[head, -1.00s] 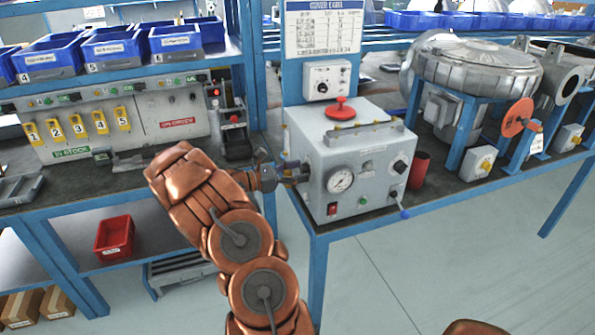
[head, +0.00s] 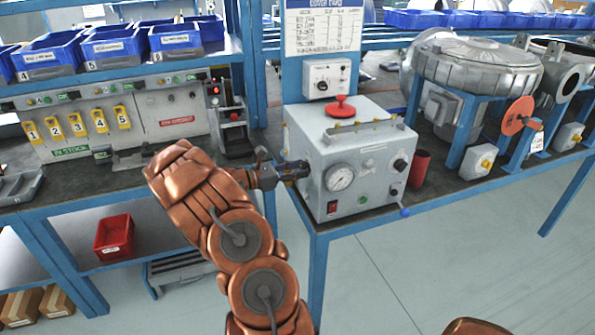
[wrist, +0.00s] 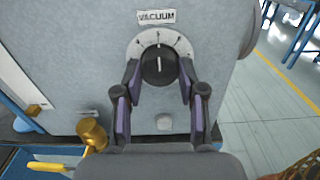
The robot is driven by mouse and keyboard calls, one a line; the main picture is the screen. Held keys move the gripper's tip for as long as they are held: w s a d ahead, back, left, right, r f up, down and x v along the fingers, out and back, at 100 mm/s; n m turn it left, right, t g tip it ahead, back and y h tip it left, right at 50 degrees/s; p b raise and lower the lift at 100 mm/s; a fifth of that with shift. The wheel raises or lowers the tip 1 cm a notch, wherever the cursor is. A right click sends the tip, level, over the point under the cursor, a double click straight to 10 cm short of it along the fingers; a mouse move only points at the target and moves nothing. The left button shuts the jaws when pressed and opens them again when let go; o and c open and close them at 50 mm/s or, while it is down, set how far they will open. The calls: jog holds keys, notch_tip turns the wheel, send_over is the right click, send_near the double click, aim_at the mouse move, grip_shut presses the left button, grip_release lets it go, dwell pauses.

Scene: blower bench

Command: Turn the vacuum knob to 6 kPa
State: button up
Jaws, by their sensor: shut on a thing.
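The black vacuum knob (wrist: 159,67) is in the wrist view, under a "VACUUM" label (wrist: 157,16). Its white pointer line faces about straight up on a pale round dial (wrist: 134,46); the scale figures are too small to read. My gripper (wrist: 160,75) is shut on the knob, one finger on each side. In the head view my gripper (head: 293,171) reaches the left side of the grey control box (head: 350,143) and hides the knob. The round gauge (head: 339,177) on the box's front is too small to read.
A red mushroom-shaped knob (head: 341,107) stands on the box. A red cup (head: 419,169) stands to its right. In the wrist view a brass part with a yellow handle (wrist: 45,166) is below left of the knob. Blue bench legs and rails surround the box.

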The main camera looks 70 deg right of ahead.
jog(key=m+b, duration=0.7)
jog(key=b, duration=0.3)
jog(key=shift+f+m+b, duration=0.1)
jog(key=shift+m+b, duration=0.2)
jog(key=shift+b, duration=0.05)
jog(key=o, duration=1.1)
jog(key=shift+o, duration=0.2)
jog(key=shift+w, duration=0.1)
